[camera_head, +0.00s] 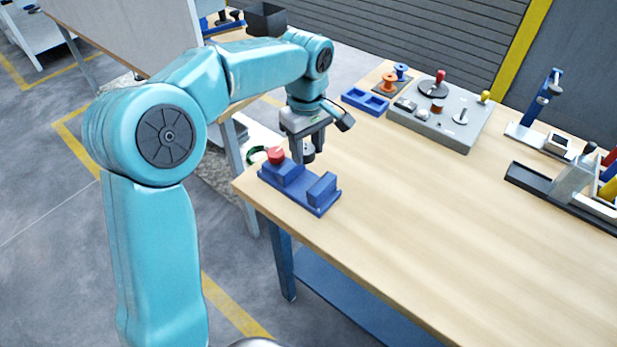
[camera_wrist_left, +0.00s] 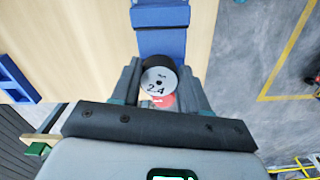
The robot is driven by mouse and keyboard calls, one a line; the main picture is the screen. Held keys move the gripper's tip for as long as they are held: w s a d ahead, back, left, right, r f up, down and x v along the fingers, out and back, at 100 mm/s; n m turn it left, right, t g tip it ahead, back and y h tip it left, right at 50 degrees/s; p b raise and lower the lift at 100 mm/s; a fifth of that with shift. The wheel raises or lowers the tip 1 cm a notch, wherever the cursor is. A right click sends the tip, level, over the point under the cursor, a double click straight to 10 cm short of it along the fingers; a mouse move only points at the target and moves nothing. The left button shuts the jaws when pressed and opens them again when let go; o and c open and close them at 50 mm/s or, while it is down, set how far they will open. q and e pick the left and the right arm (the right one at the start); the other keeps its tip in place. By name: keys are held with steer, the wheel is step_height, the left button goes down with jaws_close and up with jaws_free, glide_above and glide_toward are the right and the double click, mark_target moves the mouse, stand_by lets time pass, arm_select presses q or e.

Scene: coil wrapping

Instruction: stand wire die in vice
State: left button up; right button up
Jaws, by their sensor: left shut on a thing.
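The wire die is a short dark cylinder with a pale face marked "2.4" and a small hole, seen in the left wrist view (camera_wrist_left: 158,80). My left gripper (camera_head: 309,153) is shut on the die (camera_head: 308,154), with a finger on each side of it. The blue vice (camera_head: 300,196) sits at the near left corner of the table, with two raised blocks and a red knob (camera_head: 276,154) at its far left end. The gripper and die are just over or behind the vice in the head view. I cannot tell whether the die touches it. My right gripper is not in view.
A grey board (camera_head: 440,115) with red and yellow knobs stands at the back. A blue tray (camera_head: 365,101) and orange and blue spools (camera_head: 390,80) are beside it. A black-railed tool (camera_head: 560,180) is at the right. The middle of the wooden table (camera_head: 410,215) is clear.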

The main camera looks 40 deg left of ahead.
mark_target(307, 152)
arm_select(q)
steer(key=f, duration=0.9)
steer(key=shift+s+d, duration=0.1)
steer(key=shift+s, duration=0.1)
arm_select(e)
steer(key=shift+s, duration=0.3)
arm_select(q)
steer(key=shift+f, duration=0.1)
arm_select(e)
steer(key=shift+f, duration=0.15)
arm_select(q)
steer(key=o, duration=1.3)
steer(key=shift+c, duration=0.2)
steer(key=shift+r, duration=0.25)
step_height(307, 152, up, 12)
steer(key=shift+f, duration=0.15)
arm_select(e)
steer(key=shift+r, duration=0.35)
